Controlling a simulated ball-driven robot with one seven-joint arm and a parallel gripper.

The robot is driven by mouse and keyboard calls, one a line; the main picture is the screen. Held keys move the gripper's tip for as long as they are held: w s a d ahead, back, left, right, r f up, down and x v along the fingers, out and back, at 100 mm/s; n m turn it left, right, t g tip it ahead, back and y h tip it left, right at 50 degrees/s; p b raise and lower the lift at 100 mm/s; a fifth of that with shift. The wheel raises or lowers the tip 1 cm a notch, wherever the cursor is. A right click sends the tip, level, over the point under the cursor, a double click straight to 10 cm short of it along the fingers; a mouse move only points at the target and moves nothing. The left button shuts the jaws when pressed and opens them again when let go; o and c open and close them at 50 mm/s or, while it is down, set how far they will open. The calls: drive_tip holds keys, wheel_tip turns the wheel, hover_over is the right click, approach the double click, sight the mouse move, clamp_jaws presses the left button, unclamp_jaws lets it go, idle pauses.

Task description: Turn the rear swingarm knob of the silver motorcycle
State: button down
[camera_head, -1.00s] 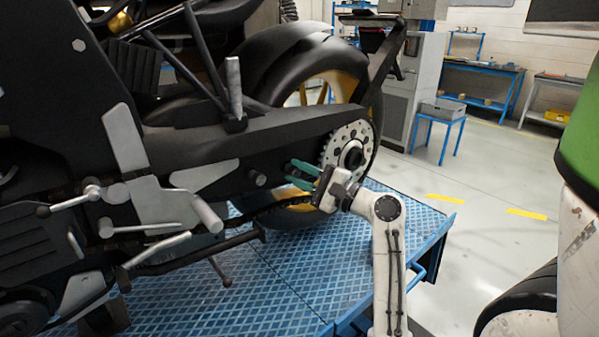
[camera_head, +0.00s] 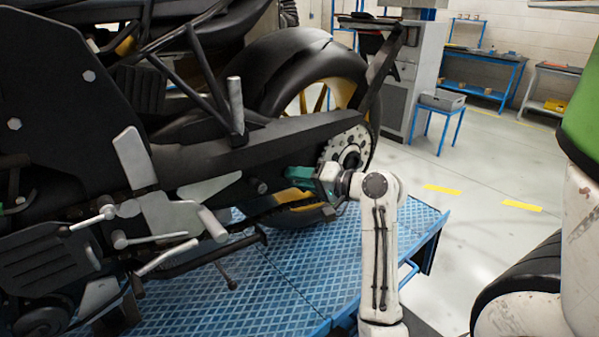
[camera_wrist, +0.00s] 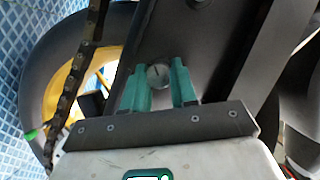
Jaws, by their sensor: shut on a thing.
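The motorcycle shows mostly black with silver-grey parts, its black swingarm (camera_head: 230,158) running back to the rear wheel. My gripper (camera_head: 290,173) with green fingers is at the swingarm's side, just in front of the sprocket (camera_head: 350,150). In the wrist view a small round grey knob (camera_wrist: 158,76) with a dark slot line sits between my two green fingers (camera_wrist: 160,82), one on each side, and they are shut on it. In the head view this knob is hidden by my fingers. A short grey peg (camera_head: 261,187) stands out left of the fingertips.
The motorcycle stands on a blue ribbed platform (camera_head: 270,275). The chain (camera_wrist: 75,85) runs left of my fingers in the wrist view. A footpeg (camera_head: 212,224) sticks out at the left. Open floor (camera_head: 470,240) lies at the right, with a blue stool (camera_head: 436,122) behind.

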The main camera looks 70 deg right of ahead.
drive_tip(key=n+g+h+p, duration=0.1)
drive_tip(key=n, duration=0.2)
drive_tip(key=n+g+h+p, duration=0.1)
drive_tip(key=n+g, duration=0.1)
drive_tip(key=n, duration=0.1)
drive_tip(key=n+g+h+p, duration=0.1)
drive_tip(key=n+h+p, duration=0.1)
drive_tip(key=n, duration=0.1)
drive_tip(key=shift+w+a, duration=0.2)
drive_tip(key=shift+a, duration=0.15)
drive_tip(key=shift+n+g, duration=0.3)
idle(0.5)
drive_tip(key=c, duration=0.9)
unclamp_jaws()
drive_tip(key=shift+r, duration=0.1)
drive_tip(key=shift+s, duration=0.1)
